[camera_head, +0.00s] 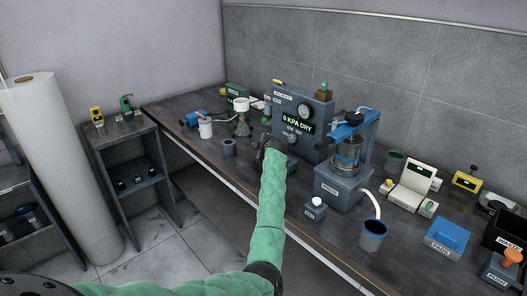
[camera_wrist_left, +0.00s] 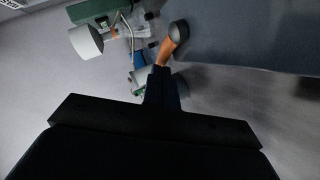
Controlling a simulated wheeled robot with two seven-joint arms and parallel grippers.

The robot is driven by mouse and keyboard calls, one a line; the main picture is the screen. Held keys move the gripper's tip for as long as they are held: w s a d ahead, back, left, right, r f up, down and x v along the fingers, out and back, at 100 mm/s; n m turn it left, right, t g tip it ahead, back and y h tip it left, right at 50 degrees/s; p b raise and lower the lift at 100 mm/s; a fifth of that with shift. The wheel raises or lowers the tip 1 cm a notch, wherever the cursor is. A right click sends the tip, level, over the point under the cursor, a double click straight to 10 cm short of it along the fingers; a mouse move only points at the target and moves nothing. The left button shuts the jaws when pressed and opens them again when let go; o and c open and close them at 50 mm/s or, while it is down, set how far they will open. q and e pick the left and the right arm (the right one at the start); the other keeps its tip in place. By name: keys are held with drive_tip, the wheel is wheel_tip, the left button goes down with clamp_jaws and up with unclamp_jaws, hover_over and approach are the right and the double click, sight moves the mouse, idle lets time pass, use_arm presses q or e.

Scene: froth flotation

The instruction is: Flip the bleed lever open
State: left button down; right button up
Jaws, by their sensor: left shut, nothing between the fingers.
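My left gripper (camera_head: 263,146) is at the left front of the grey-blue control box (camera_head: 318,108), whose display reads "0 KPA DRY". In the left wrist view the dark fingers (camera_wrist_left: 161,76) are shut with nothing between them. Just beyond their tips is a short orange part (camera_wrist_left: 168,47) with a dark round end, beside a large grey-blue body. It may be the bleed lever; I cannot tell whether it touches the fingers or how far it is turned. In the head view my gripper and arm hide this spot. My right gripper is not in view.
Right of the control box stands a blue-grey press unit (camera_head: 340,188). A small box with a white knob (camera_head: 315,208) and a blue-rimmed cup (camera_head: 373,235) stand near the bench's front edge. A white cup (camera_head: 205,128) and a grey cup (camera_head: 229,147) stand to the left.

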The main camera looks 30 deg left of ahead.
use_arm(q)
drive_tip(key=shift+w+a+m+t+h, duration=0.25)
drive_tip(key=shift+m+t+h, duration=0.35)
drive_tip(key=shift+m+t, duration=0.15)
drive_tip(key=shift+w+a+m+t+h, duration=0.15)
drive_tip(key=shift+w+m+t+h, duration=0.05)
drive_tip(key=shift+m+t+h, duration=0.3)
drive_tip(key=shift+w+m+t+h, duration=0.15)
drive_tip(key=shift+m+t+h, duration=0.1)
drive_tip(key=shift+m+h, duration=0.2)
drive_tip(key=shift+w+a+b, duration=0.1)
drive_tip(key=shift+w+b, duration=0.15)
drive_tip(key=shift+b, duration=0.3)
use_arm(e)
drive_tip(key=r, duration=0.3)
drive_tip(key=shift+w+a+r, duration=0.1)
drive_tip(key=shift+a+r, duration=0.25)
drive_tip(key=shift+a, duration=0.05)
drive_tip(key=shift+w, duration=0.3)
